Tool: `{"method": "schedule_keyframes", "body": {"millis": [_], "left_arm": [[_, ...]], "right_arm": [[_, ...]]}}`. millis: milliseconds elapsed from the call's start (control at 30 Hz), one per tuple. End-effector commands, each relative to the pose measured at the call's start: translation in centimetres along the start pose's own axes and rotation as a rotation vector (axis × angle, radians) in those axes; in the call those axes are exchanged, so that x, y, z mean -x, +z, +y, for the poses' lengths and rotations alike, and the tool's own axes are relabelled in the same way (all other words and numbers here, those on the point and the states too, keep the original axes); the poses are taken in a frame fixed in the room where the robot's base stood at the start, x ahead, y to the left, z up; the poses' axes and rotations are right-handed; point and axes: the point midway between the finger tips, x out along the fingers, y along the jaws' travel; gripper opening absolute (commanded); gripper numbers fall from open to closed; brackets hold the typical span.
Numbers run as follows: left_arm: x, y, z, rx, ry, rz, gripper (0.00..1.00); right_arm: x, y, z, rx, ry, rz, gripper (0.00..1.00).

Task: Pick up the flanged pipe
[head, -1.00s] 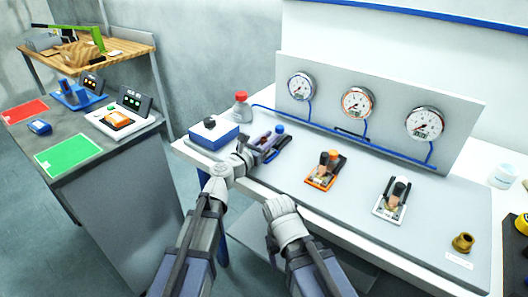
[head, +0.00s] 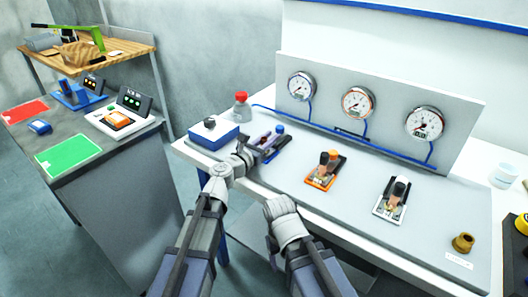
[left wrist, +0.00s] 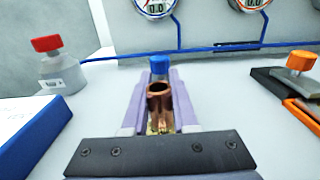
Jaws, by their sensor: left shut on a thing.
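A copper pipe with a wider rim at its top stands upright between the fingers of my left gripper in the left wrist view (left wrist: 160,103). My left gripper (head: 263,141) is shut on this flanged pipe; its pale purple fingers lie on both sides of it. The gripper is at the blue-knobbed clamp fixture (head: 281,143) on the bench. The blue knob (left wrist: 159,65) shows just behind the pipe. The pipe's lower end is partly hidden by the gripper, so I cannot tell if it touches the fixture. My right arm shows in the head view, but its fingers do not.
An orange fixture (head: 322,181) and a white fixture (head: 388,208) stand to the right, with a brass fitting (head: 463,243) farther right. A blue box (head: 212,137) and red-capped bottle (head: 241,108) stand left. A gauge panel (head: 455,112) rises behind.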

Motion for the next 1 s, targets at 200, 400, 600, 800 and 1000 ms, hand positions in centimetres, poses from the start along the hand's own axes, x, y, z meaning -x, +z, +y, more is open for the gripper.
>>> {"method": "schedule_keyframes", "body": {"millis": [200,400,600,800,1000], "left_arm": [[0.0,0.1,0.0,0.0,0.0,0.0,0.0],[0.0,0.8,0.0,0.001,0.0,0.0,0.0],[0.0,2.8,0.0,0.001,0.0,0.0,0.0],[0.0,5.8,0.0,0.001,0.0,0.0,0.0],[0.0,8.7,0.0,0.001,0.0,0.0,0.0]], "right_arm": [[0.0,0.0,0.0,0.0,0.0,0.0,0.67],[0.8,0.1,0.1,0.0,0.0,0.0,0.67],[2.8,0.2,0.3,0.0,0.0,0.0,0.67],[5.7,0.3,0.6,-0.001,0.0,0.0,0.67],[8.7,0.5,0.8,-0.001,0.0,0.0,0.67]]}}
